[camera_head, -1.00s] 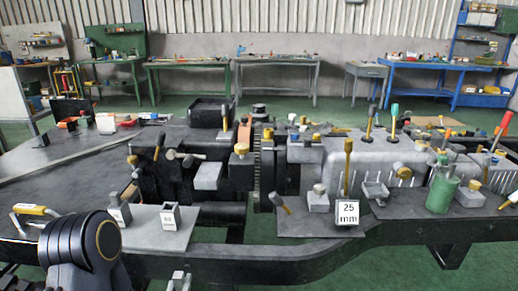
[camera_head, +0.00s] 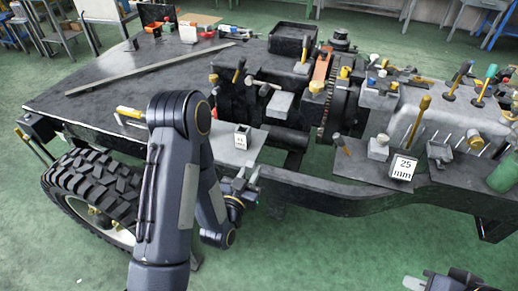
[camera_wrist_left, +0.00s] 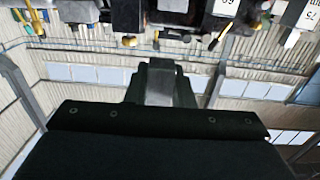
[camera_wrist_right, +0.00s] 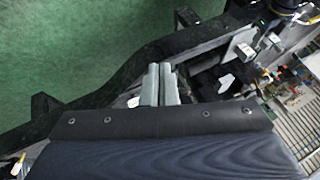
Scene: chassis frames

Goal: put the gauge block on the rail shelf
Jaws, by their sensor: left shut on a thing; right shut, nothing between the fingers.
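A white-faced block marked "25 mm" (camera_head: 402,167) stands on a dark plate (camera_head: 372,172) on the right of the chassis frame. A smaller block with a white label (camera_head: 241,137) stands on a light grey plate (camera_head: 222,151) at the left. I cannot tell which plate is the rail shelf. My left gripper (camera_head: 246,180) is in front of the light plate, below the frame's top; it also shows in the left wrist view (camera_wrist_left: 160,72). It is shut on a grey thing I cannot identify. My right gripper (camera_head: 412,283) is shut and empty at the bottom right, also in the right wrist view (camera_wrist_right: 161,72).
A large tyre (camera_head: 92,195) stands at the left under the frame. Engine parts and upright tools crowd the middle and right, with a green cylinder (camera_head: 503,174) at the right edge. The frame's front rail (camera_head: 320,192) runs across. Green floor is open in front.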

